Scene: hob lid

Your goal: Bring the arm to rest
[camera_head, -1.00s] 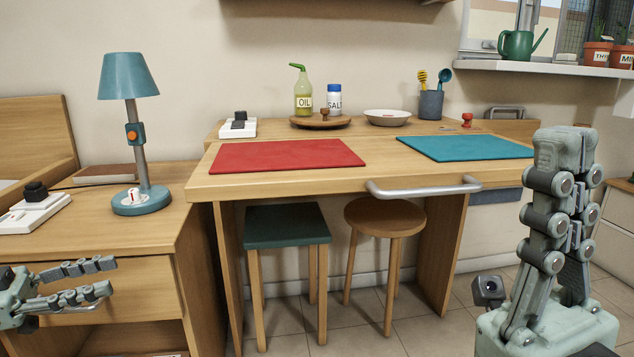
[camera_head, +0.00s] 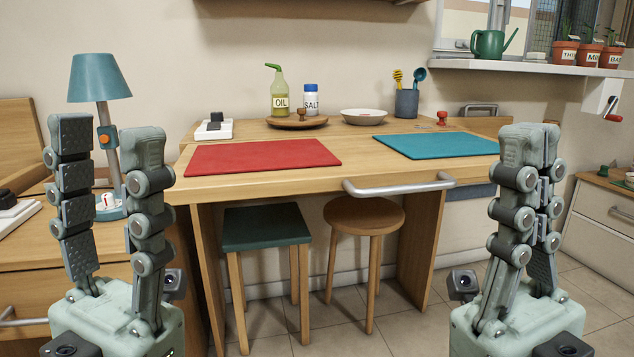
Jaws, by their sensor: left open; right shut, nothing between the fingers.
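My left gripper (camera_head: 108,145) is upright at the left of the head view, its two fingers apart and nothing between them. It stands in front of the side cabinet and hides part of the teal lamp (camera_head: 99,78). My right gripper (camera_head: 531,140) is upright at the right, its fingers together and empty. It stands in front of the right end of the wooden table (camera_head: 230,184). Neither gripper visibly holds or touches anything. No hob lid can be made out in this view.
The table bears a red mat (camera_head: 262,157), a teal mat (camera_head: 436,145), an oil bottle (camera_head: 278,92), a salt jar (camera_head: 311,100) and a white bowl (camera_head: 363,117). A bar handle (camera_head: 398,187) juts from its front. A green stool (camera_head: 264,228) and a round stool (camera_head: 363,215) stand underneath.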

